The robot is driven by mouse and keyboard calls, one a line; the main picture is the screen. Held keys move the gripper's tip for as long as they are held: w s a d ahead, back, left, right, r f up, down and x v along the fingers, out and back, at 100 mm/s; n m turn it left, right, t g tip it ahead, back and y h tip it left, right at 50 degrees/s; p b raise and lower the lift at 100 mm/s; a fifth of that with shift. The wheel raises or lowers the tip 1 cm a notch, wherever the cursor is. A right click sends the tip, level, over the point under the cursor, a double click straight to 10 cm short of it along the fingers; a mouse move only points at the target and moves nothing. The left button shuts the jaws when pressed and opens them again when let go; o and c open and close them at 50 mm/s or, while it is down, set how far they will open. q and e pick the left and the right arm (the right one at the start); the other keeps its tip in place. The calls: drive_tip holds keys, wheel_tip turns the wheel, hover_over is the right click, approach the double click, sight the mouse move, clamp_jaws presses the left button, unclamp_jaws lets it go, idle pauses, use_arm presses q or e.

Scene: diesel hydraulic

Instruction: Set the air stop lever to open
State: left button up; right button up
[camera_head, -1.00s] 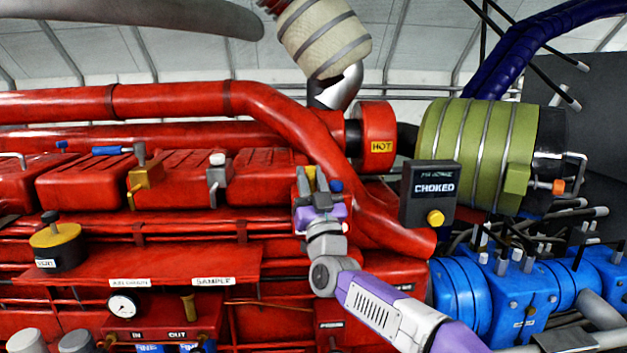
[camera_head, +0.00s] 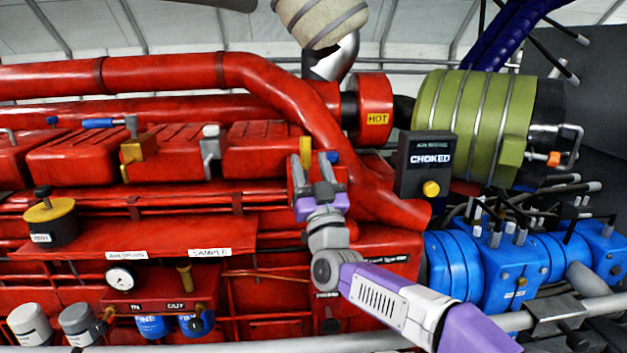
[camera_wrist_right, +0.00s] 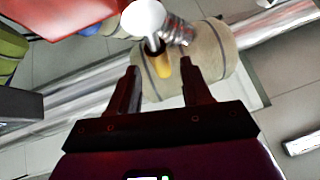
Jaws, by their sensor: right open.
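A short upright yellow lever (camera_head: 305,152) stands at a small red block with a blue knob (camera_head: 332,157) in the head view. I can read no air stop label there. My right gripper (camera_head: 311,172) is open, its fingers pointing up and away in front of this block and overlapping the lever in the picture. In the right wrist view a yellow piece (camera_wrist_right: 161,65) with a round white end (camera_wrist_right: 143,18) shows between and just beyond the open fingers (camera_wrist_right: 160,72). Nothing is clearly gripped, and I cannot tell whether the fingers touch it. My left gripper is out of view.
A thick red pipe (camera_head: 290,95) slopes down close to the right gripper. A dark CHOKED box (camera_head: 425,155) with a yellow button is to the right. A blue-handled valve (camera_head: 102,123) is at left. A red shelf (camera_head: 130,238) and a gauge (camera_head: 120,278) are lower left.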

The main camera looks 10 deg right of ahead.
sight(308, 156)
drive_tip(key=shift+v, duration=1.7)
